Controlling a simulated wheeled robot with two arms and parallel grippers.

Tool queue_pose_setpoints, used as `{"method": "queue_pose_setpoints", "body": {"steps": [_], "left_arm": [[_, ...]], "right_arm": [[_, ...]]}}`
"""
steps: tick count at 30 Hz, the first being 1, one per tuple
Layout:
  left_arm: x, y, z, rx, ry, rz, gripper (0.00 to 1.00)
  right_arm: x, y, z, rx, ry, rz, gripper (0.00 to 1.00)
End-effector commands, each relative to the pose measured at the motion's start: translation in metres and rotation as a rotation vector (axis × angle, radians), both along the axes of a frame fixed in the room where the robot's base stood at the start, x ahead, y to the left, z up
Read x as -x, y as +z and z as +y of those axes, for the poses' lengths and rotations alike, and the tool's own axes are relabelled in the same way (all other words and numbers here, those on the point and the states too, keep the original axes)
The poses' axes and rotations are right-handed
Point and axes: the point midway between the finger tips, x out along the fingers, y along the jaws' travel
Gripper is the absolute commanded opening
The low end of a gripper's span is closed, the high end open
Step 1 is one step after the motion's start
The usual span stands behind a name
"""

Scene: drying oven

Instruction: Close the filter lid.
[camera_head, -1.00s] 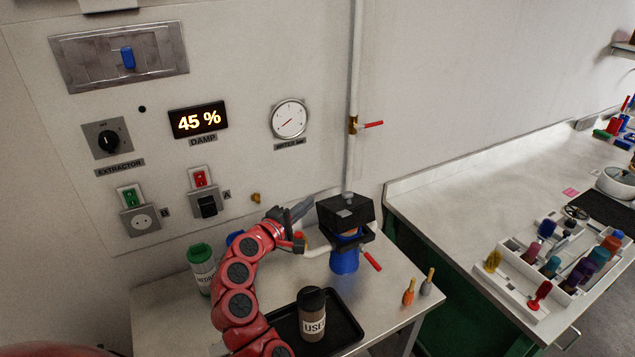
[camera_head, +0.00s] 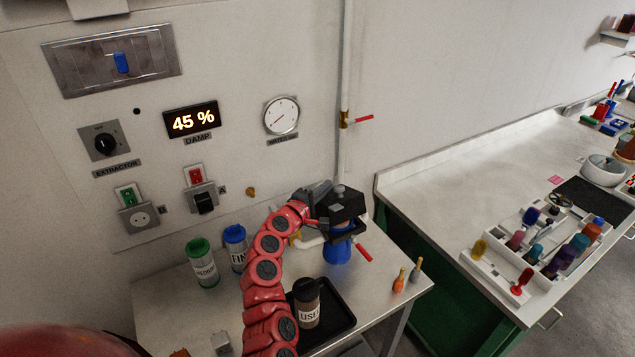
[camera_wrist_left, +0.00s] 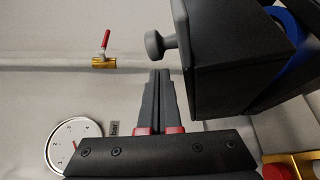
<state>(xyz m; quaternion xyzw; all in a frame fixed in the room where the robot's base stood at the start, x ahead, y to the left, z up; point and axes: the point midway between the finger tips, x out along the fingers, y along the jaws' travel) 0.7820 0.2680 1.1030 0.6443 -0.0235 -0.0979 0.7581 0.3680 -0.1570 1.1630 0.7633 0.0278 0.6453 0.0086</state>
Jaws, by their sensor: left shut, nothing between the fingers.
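The black filter lid (camera_head: 345,204) sits on top of the blue filter body (camera_head: 337,252) by the wall pipe. In the head view it looks tilted, with a gap between it and the black rim below. My left gripper (camera_head: 326,186) is at the lid's upper left side, partly hidden against it. In the left wrist view the shut, empty fingers (camera_wrist_left: 160,73) point just below the lid's grey knob (camera_wrist_left: 160,46). The black lid wall (camera_wrist_left: 225,65) is right of them, with a blue ring (camera_wrist_left: 290,30) behind. Contact cannot be told. My right gripper is out of view.
A red-handled valve (camera_head: 346,119) is on the wall pipe above; a second red handle (camera_head: 363,252) is beside the filter. A labelled jar (camera_head: 308,302) stands on a black tray (camera_head: 340,327). Green-lidded (camera_head: 203,262) and blue-lidded (camera_head: 236,247) canisters stand left of my arm.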

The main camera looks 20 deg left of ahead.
Motion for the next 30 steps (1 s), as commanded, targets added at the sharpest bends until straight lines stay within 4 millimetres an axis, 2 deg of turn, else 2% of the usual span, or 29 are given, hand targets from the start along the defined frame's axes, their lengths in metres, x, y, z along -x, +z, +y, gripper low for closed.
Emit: {"method": "queue_pose_setpoints", "body": {"steps": [1,4,17,20,24,30], "left_arm": [[0.002,0.004,-0.005,0.002,-0.001,0.0,0.0],[0.006,0.005,-0.01,0.0,0.0,-0.001,0.0],[0.007,0.003,-0.012,-0.003,0.0,-0.002,0.0],[0.009,-0.003,-0.014,-0.019,0.0,-0.017,0.0],[0.013,-0.013,-0.022,-0.079,-0.002,-0.063,0.0],[0.021,-0.018,-0.031,-0.176,-0.001,-0.138,0.0]], "right_arm": [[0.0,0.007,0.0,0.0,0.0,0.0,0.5],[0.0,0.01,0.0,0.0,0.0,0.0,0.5],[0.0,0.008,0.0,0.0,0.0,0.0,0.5],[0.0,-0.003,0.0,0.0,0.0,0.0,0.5],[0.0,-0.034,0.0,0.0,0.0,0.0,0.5],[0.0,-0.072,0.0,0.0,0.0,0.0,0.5]]}}
